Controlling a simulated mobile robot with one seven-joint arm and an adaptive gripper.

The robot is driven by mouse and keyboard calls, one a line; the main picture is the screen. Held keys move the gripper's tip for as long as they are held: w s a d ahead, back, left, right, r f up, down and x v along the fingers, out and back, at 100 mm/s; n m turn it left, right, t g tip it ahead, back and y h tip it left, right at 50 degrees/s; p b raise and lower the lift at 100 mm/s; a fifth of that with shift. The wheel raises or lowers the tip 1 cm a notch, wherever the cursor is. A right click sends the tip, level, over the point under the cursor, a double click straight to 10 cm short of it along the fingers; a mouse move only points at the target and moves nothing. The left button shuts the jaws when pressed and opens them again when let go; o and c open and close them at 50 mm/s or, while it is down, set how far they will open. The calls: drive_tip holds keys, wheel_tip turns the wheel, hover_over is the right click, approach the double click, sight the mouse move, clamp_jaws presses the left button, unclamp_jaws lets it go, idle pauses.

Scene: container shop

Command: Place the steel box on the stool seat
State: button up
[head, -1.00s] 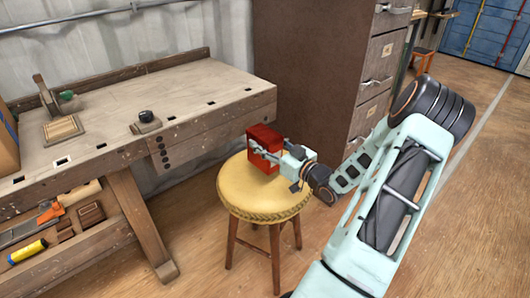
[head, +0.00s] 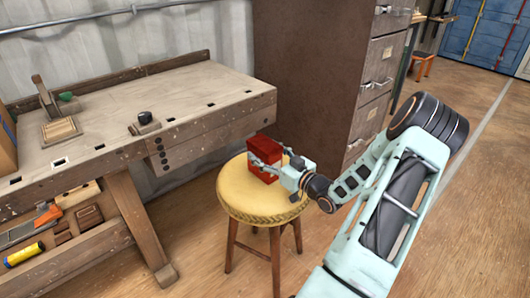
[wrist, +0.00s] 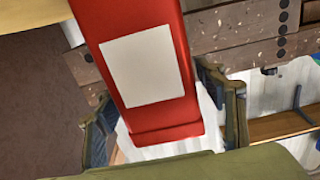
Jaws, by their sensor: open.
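The steel box (head: 263,146), a red box, stands on the round yellow stool seat (head: 250,206), toward its far right part. In the wrist view the red box (wrist: 163,117) shows a white panel and lies between the two fingers. My gripper (head: 268,161) reaches in from the right at seat height, one finger on each side of the box. The jaws are open, with narrow gaps beside the box in the wrist view. The box's underside is hidden.
A wooden workbench (head: 200,93) stands to the left, close to the stool, with a small black-knobbed item (head: 145,118) on top. A brown drawer cabinet (head: 310,80) stands behind the stool. The wooden floor at the right is free.

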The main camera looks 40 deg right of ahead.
drive_tip(key=shift+r, duration=0.15)
drive_tip(key=shift+s+d, duration=0.1)
drive_tip(key=shift+s, duration=0.25)
drive_tip(key=s+p, duration=0.2)
drive_tip(key=s, duration=0.9)
drive_tip(key=shift+s+d+p, duration=0.2)
drive_tip(key=shift+d+p, duration=0.15)
drive_tip(key=shift+w, duration=0.15)
